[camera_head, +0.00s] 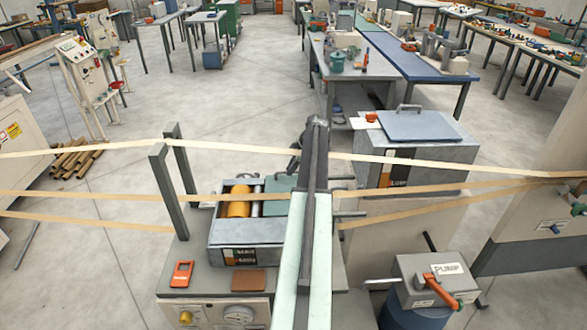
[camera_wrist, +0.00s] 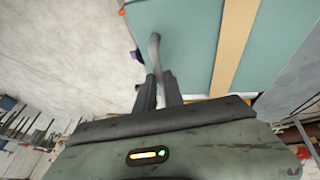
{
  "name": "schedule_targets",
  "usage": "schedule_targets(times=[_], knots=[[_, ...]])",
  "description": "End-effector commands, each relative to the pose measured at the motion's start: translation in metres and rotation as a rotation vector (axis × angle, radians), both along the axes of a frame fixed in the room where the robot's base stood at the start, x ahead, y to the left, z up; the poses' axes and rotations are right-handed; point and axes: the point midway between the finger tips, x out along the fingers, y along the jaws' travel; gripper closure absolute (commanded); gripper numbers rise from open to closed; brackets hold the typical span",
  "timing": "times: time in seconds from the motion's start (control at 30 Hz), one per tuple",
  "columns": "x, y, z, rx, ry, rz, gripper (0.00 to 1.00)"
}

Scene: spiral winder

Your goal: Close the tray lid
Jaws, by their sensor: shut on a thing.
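The tray (camera_head: 222,232) is a grey metal box on the bench left of my arm, with an orange-yellow roll (camera_head: 239,203) visible inside its open part. A teal panel (camera_head: 281,187), which looks like the tray lid, is at its right side, partly hidden behind my arm. In the wrist view the teal lid (camera_wrist: 187,42) fills the upper middle. A curved grey handle (camera_wrist: 154,48) stands on it. My gripper (camera_wrist: 157,78) has its two dark fingers shut on this handle. In the head view my arm hides the fingers.
Tan bands (camera_head: 240,147) stretch across the scene around my arm, past two grey posts (camera_head: 163,190). A grey box with a blue lid (camera_head: 415,127) stands at right. A pump box with an orange lever (camera_head: 440,290) is at lower right. Open floor lies at left.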

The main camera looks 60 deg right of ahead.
Motion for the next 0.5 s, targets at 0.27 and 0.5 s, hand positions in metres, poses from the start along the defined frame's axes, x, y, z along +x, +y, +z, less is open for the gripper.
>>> schedule_targets(times=[0.27, 0.5], knots=[[-0.001, -0.003, 0.001, 0.005, -0.012, -0.005, 0.66], [-0.007, -0.006, 0.001, 0.005, -0.009, -0.01, 0.66]])
